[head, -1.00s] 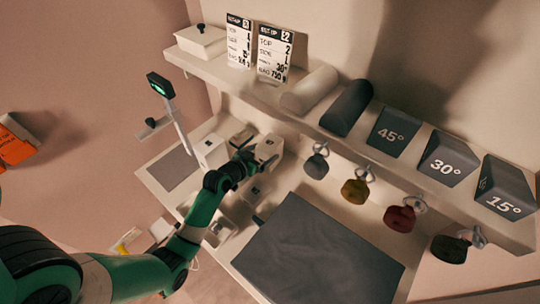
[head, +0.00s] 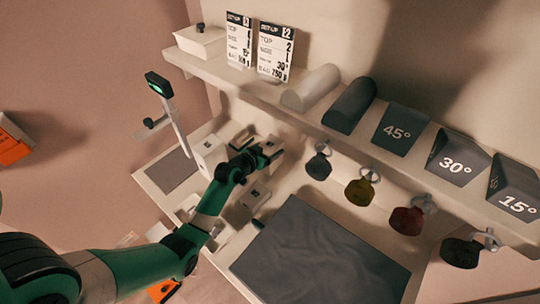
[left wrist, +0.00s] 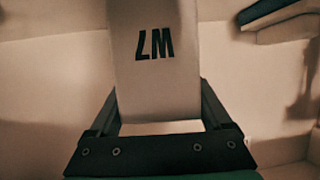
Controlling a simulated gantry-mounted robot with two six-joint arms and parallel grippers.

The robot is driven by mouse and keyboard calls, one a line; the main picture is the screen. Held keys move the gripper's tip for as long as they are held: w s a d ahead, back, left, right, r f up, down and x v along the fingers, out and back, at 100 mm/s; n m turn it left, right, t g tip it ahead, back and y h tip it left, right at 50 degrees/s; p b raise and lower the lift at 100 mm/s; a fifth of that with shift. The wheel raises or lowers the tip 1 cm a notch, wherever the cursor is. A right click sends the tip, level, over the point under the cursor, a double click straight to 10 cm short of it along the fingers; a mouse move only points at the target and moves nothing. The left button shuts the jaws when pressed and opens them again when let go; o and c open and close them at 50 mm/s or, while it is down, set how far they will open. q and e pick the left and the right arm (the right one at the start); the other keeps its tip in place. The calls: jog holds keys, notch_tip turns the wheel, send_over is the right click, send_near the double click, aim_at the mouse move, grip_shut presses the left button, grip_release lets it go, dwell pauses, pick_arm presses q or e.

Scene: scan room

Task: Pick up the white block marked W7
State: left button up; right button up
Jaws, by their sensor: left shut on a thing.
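The white block marked W7 (left wrist: 153,60) fills the upper middle of the left wrist view, its black marking upside down. My left gripper (left wrist: 156,100) is shut on it, with one finger along each side. In the head view, my left gripper (head: 258,156) is at the back of the bench and the white block (head: 271,147) shows partly past the dark fingers. Whether the block touches the bench is hard to tell. My right gripper is not in view.
Another white block (head: 208,153) stands left of the gripper, and a smaller marked one (head: 255,195) lies in front. A dark mat (head: 315,255) covers the bench front. Several coloured bags, including a yellow one (head: 361,192), hang below the shelf (head: 300,107) behind.

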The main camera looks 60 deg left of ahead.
aim_at(270, 144)
pick_arm(q)
grip_shut()
jog(key=shift+r, duration=0.1)
jog(key=shift+r, duration=0.1)
jog(key=shift+r, duration=0.2)
notch_tip(270, 144, up, 3)
jog(key=shift+r+p, duration=0.2)
jog(key=shift+p, duration=1)
jog(key=s+d+r+p, duration=0.6)
jog(key=s+d+r, duration=0.3)
jog(key=d, duration=0.1)
jog(key=shift+s+d, duration=0.2)
jog(key=shift+s, duration=0.05)
